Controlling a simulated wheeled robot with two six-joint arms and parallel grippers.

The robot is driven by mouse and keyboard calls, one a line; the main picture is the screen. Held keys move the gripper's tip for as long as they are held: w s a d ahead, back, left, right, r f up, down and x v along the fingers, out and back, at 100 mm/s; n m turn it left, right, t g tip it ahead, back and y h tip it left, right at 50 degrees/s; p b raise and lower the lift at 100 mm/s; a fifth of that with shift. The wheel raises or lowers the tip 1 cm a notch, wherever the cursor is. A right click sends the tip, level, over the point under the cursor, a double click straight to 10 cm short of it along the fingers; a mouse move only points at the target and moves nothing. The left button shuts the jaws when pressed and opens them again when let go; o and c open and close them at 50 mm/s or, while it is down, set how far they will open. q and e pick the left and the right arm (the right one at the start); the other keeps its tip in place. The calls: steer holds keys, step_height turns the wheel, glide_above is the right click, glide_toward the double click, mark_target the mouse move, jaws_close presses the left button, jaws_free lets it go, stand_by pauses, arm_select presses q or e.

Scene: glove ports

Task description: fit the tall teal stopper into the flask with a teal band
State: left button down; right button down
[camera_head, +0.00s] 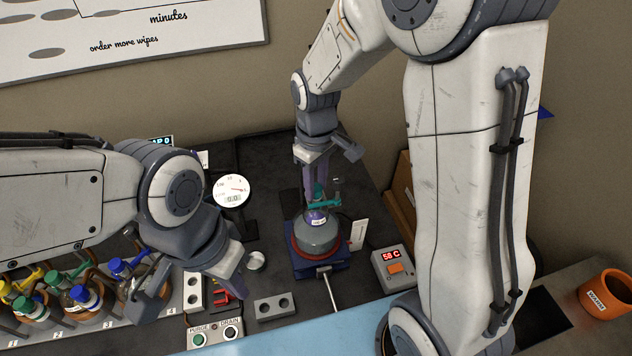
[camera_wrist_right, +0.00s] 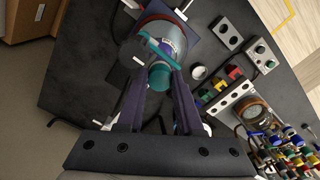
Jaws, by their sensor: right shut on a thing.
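My right gripper (camera_head: 318,189) points down above a round grey flask (camera_head: 317,238) and is shut on a teal stopper (camera_head: 320,195). The stopper also shows between the purple fingers in the right wrist view (camera_wrist_right: 160,77). It is in line with the flask's neck; I cannot tell whether its lower end is inside. The flask (camera_wrist_right: 166,36) stands in a red ring on a blue stand, with a purple label at its neck. A teal bar (camera_wrist_right: 158,52) lies across the neck region. My left gripper (camera_head: 195,298) is open and empty above the front left bench.
Several bottles with coloured caps (camera_head: 85,297) stand in a rack at left. A dial gauge (camera_head: 232,190) is behind my left gripper. A red-display box (camera_head: 392,266) stands right of the flask. An orange pot (camera_head: 605,294) is far right.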

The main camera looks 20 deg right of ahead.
mark_target(316, 187)
steer(key=c, duration=0.6)
jaws_free()
steer(key=shift+o, duration=0.2)
steer(key=shift+r, duration=0.1)
steer(key=shift+r, duration=0.35)
step_height(316, 187, up, 12)
steer(key=b, duration=0.2)
steer(key=s+a+f, duration=0.2)
steer(key=s+f, duration=0.1)
steer(key=s, duration=0.4)
steer(key=s+a+f, duration=0.3)
steer(key=s, duration=0.3)
steer(key=s+a+f+y, duration=0.1)
steer(key=s+a+f, duration=0.2)
steer(key=s, duration=0.4)
steer(key=shift+s, duration=0.35)
